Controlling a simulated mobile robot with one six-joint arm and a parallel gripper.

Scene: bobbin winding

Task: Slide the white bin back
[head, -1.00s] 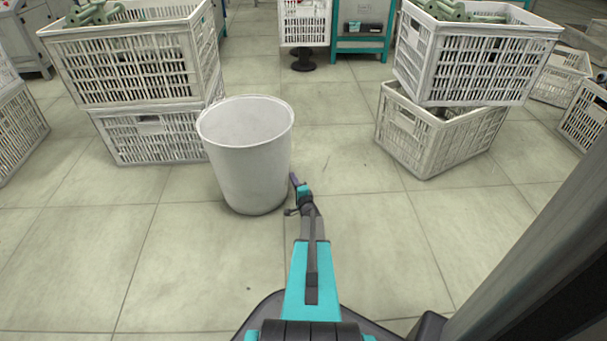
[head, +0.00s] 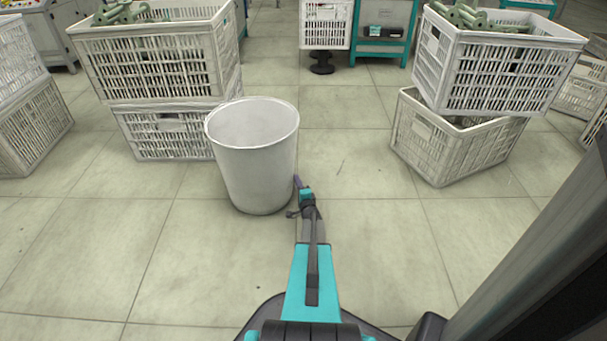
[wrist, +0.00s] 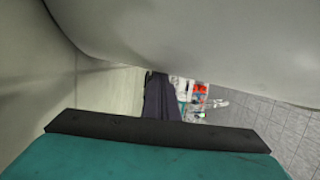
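The white bin (head: 257,170) stands upright on the tiled floor, left of the middle in the head view, with its open top facing up. My gripper (head: 298,183) is low, close against the bin's lower right side. In the wrist view the bin's pale wall (wrist: 200,35) fills the top of the picture, just beside my gripper (wrist: 160,98). The fingers show there as one narrow dark block with no gap, and they hold nothing. Whether they touch the bin is hard to tell.
Stacked white crates (head: 160,65) stand behind the bin to the left, partly covered by its rim. More stacked crates (head: 490,70) stand at the right. A teal-framed bench (head: 383,48) is at the back. The floor between the stacks is clear.

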